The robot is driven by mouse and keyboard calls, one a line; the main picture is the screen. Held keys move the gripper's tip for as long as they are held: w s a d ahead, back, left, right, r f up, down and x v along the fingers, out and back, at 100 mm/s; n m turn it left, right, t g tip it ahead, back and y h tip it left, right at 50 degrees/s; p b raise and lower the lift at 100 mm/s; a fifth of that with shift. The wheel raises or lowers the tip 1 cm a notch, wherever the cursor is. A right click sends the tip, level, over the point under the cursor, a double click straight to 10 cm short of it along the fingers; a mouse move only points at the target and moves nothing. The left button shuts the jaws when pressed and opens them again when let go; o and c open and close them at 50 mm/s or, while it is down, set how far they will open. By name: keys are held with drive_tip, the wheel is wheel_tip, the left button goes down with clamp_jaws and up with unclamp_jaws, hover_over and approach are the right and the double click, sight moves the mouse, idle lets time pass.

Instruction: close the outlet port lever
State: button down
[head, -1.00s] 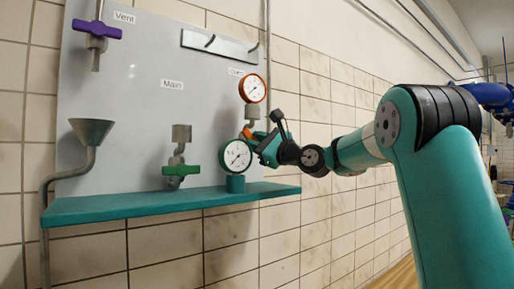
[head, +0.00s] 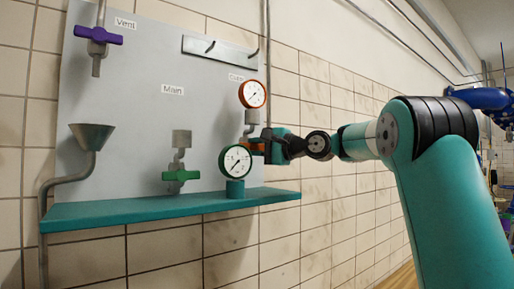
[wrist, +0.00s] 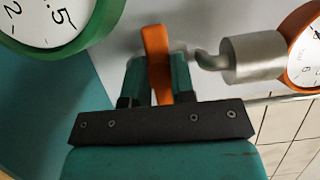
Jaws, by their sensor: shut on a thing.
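The outlet port lever is orange and shows between the two teal fingers of my gripper (wrist: 158,82) in the wrist view. The lever (wrist: 155,45) sticks out past the fingertips, and the fingers are shut on it. In the head view my gripper (head: 265,147) is at the outlet pipe, just right of the green-rimmed gauge and below the orange-rimmed gauge. There the lever (head: 257,147) shows as a small orange patch, mostly hidden by the gauge and gripper. The "Outlet" label (head: 236,77) is partly covered by the orange-rimmed gauge.
The green-rimmed gauge (head: 235,161) stands on the teal shelf (head: 130,209), close to my gripper. The orange-rimmed gauge (head: 253,94) is above. The main valve with green handle (head: 180,176), a funnel (head: 92,136) and a purple vent handle (head: 98,35) are further left.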

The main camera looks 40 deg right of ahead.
drive_tip(key=shift+n, duration=0.3)
idle(0.4)
drive_tip(key=c, duration=1)
unclamp_jaws()
drive_tip(key=shift+o, duration=0.2)
